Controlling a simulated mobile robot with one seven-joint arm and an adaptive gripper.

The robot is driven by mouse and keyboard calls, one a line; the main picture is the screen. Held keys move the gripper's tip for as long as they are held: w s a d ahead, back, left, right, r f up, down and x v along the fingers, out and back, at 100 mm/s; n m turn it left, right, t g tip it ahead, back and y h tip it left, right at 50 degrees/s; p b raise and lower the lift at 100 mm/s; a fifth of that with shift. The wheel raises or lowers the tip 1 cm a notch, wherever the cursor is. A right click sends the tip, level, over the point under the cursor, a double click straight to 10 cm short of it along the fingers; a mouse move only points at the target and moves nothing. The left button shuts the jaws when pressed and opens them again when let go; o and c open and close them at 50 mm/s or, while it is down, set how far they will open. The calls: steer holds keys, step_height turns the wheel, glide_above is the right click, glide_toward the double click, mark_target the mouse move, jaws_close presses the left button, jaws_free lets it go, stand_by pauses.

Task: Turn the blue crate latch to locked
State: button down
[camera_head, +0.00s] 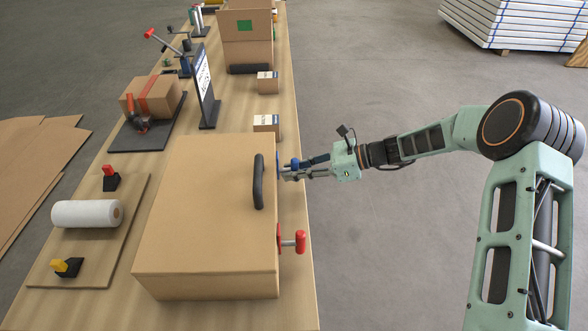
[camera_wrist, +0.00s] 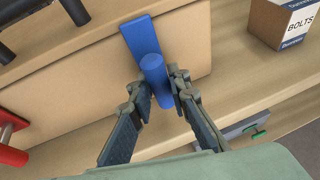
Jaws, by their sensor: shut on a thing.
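The tan crate (camera_head: 205,225) lies on the long wooden bench. The blue latch (camera_wrist: 138,37) is on the crate's right side face; in the wrist view its flat blue plate is tilted, and a round blue handle (camera_wrist: 154,68) sticks out from it. My gripper (camera_head: 288,168) reaches in from the right at that face. In the wrist view my gripper (camera_wrist: 158,84) has a finger on each side of the blue handle, shut on it. In the head view the latch is mostly hidden behind the fingers and the crate edge.
A red-handled latch (camera_head: 299,241) sticks out of the same crate face, nearer the front. A black handle (camera_head: 258,181) stands on the crate's right edge. Small boxes (camera_head: 266,124) stand on the bench behind. The floor right of the bench is clear around my arm.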

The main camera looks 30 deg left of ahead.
steer(key=shift+w+a+r, duration=0.1)
steer(key=shift+w+r, duration=0.1)
steer(key=shift+r, duration=0.05)
steer(key=c, duration=1.9)
jaws_free()
steer(key=shift+o, duration=0.3)
steer(key=shift+f, duration=0.15)
steer(key=shift+s, duration=0.1)
steer(key=v, duration=1.2)
